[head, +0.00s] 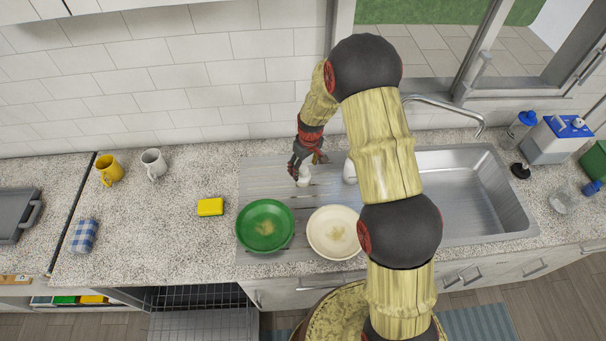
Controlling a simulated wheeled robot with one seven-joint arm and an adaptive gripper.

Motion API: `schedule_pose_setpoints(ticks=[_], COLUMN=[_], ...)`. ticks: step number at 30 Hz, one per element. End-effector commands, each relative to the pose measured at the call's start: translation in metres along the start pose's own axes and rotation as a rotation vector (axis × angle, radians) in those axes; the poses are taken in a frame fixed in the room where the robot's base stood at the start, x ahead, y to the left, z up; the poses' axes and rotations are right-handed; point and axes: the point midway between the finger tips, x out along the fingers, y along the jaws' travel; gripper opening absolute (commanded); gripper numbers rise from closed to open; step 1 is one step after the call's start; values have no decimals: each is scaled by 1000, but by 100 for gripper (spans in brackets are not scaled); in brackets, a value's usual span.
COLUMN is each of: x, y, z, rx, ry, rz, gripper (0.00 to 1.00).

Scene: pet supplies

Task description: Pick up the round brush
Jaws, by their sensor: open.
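My gripper (305,165) is open and points down over the ribbed drainboard, left of the sink basin. A small white object (304,179) stands directly below and partly between its fingers. I cannot tell whether they touch. Its top is hidden by the fingers, and I cannot tell whether it is the round brush. A small dark round object (520,171) with a knob-like top lies right of the sink, far from my gripper; it may also be a brush, but it is too small to tell.
A green plate (265,227) and a cream plate (322,233) lie in front of my gripper. Another white item (349,172) stands close to its right, partly behind my arm. A sponge (210,207) and mugs are to the left. The tiled wall (190,75) is behind.

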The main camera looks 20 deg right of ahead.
Motion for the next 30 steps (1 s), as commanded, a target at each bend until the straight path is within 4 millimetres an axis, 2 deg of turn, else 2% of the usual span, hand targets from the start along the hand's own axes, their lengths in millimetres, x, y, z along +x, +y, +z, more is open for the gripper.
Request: schedule_pose_setpoints(ticks=[15,25,30], x=[56,62,61], y=[-4,-3,-3], z=[-3,-3,-3], rx=[0,0,0], ry=[-2,1,0], rz=[-1,1,1], gripper=[65,65,56])
